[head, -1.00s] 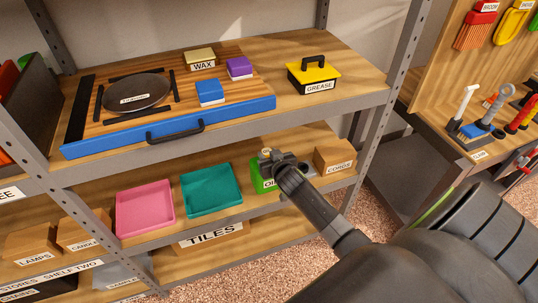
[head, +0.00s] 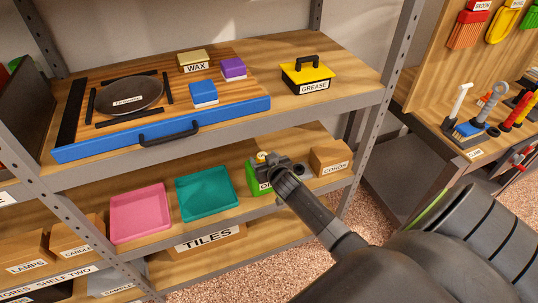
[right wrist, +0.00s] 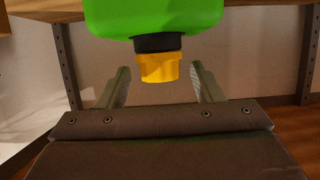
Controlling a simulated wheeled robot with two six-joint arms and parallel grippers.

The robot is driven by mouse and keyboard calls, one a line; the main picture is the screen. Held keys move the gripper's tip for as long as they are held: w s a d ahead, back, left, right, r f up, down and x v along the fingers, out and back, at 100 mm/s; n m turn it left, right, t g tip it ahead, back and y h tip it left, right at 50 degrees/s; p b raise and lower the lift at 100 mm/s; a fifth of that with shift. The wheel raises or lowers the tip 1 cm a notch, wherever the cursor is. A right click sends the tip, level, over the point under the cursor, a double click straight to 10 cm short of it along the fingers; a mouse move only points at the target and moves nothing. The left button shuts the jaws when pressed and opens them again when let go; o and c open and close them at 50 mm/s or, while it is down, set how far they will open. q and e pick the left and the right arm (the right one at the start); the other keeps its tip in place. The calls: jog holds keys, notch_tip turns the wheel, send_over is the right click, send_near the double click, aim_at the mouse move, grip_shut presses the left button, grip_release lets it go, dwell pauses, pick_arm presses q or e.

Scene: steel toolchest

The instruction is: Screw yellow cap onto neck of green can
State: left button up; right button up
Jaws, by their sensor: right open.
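The green can (head: 252,178) stands on the middle shelf, right of the teal tray, partly hidden by my right gripper. In the right wrist view the can (right wrist: 155,15) appears upside down, with a black neck (right wrist: 158,43). The yellow cap (right wrist: 157,68) sits on the end of that neck, looking straight; I cannot tell how tight it is. In the head view the cap (head: 261,155) barely shows above my gripper. My right gripper (right wrist: 160,85) is open, its fingers apart on either side of the cap and touching neither side visibly. My left gripper is out of view.
A teal tray (head: 207,192) and a pink tray (head: 140,211) lie left of the can. A cords box (head: 330,157) stands to its right. The upper shelf holds a blue-edged board (head: 225,115) and a grease box (head: 307,77). A steel upright (head: 378,120) rises at right.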

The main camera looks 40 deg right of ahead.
jog(key=p+v, duration=0.1)
jog(key=v, duration=1.6)
jog(key=shift+s, duration=0.2)
jog(key=s+f+n+g+p, duration=0.1)
jog(key=s+f+g, duration=0.3)
jog(key=f, duration=0.8)
jog(key=s+f+g, duration=0.2)
jog(key=s+f, duration=0.4)
jog(key=f, duration=0.7)
jog(key=s+a+f+g, duration=0.1)
jog(key=s+f+g, duration=0.1)
jog(key=s+f, duration=0.3)
jog(key=s+a+f+g+y+p, duration=0.1)
jog(key=s+f, duration=0.4)
jog(key=s, duration=0.7)
jog(key=s+a+f+n+g+y, duration=0.1)
jog(key=s+f+g, duration=0.2)
jog(key=s, duration=0.6)
notch_tip(320, 180, down, 2)
jog(key=shift+a+f, duration=0.2)
jog(key=shift+c, duration=0.2)
